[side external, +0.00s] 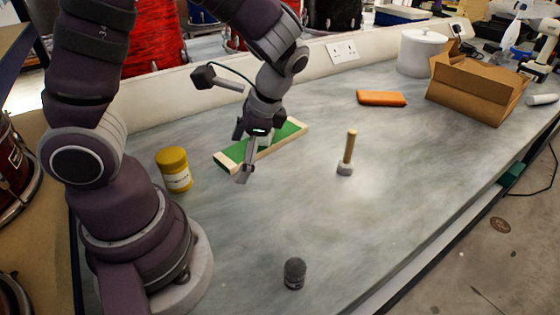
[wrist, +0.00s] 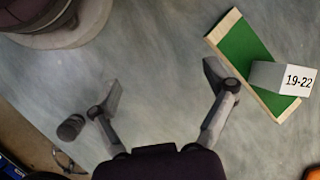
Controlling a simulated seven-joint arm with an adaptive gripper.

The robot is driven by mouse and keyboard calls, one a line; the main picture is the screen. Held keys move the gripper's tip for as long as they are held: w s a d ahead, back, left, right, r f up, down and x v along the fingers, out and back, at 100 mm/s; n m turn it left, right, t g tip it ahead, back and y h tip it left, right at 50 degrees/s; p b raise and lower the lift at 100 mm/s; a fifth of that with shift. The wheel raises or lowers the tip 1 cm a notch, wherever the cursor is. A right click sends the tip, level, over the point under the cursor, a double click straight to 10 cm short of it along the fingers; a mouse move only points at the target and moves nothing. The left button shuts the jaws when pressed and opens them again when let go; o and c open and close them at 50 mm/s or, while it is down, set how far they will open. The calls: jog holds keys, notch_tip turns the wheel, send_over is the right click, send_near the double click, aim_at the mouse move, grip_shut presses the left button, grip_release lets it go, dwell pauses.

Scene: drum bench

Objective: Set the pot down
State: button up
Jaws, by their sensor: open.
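A yellow lidded pot (side external: 174,170) stands upright on the bench, left of the green board and beside my base. It does not show in the wrist view. A larger white lidded pot (side external: 421,52) stands at the back right. My gripper (side external: 254,160) is over the bench in front of the green board (side external: 230,160). In the wrist view my gripper (wrist: 161,80) is open, with only bare grey bench between its fingers. The board, green with pale wooden edges (wrist: 238,48), lies to its right and carries a grey block (wrist: 282,77) labelled 19-22.
A wooden-handled mallet (side external: 347,155) stands head down, right of my gripper. A dark cylinder (side external: 294,274) stands near the front edge. An orange case (side external: 381,98) and a cardboard box (side external: 478,88) are at the back right.

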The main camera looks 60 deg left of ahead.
aim_at(185, 171)
jog(key=s+a+f+m+g+y, duration=0.1)
jog(key=f, duration=0.1)
jog(key=s+a+f+m+g+y, duration=0.1)
jog(key=f+g+y, duration=0.1)
jog(key=s+a+f+m+g+y, duration=0.1)
jog(key=a+f+y, duration=0.1)
jog(key=shift+f+m, duration=0.15)
jog(key=shift+m, duration=0.25)
jog(key=s+a+m+y, duration=0.1)
jog(key=y, duration=0.1)
jog(key=a+f+m+g+y, duration=0.1)
jog(key=y, duration=0.1)
jog(key=s+a+f+m+y, duration=0.1)
jog(key=shift+s+a+m+y, duration=0.3)
jog(key=shift+a+y, duration=0.05)
jog(key=shift+y, duration=0.05)
jog(key=shift+s+a+m+g+y, duration=0.15)
jog(key=shift+a+m+g+y, duration=0.15)
jog(key=shift+y, duration=0.1)
jog(key=x, duration=0.7)
jog(key=shift+s+a, duration=0.2)
jog(key=shift+a, duration=0.15)
jog(key=c, duration=1.2)
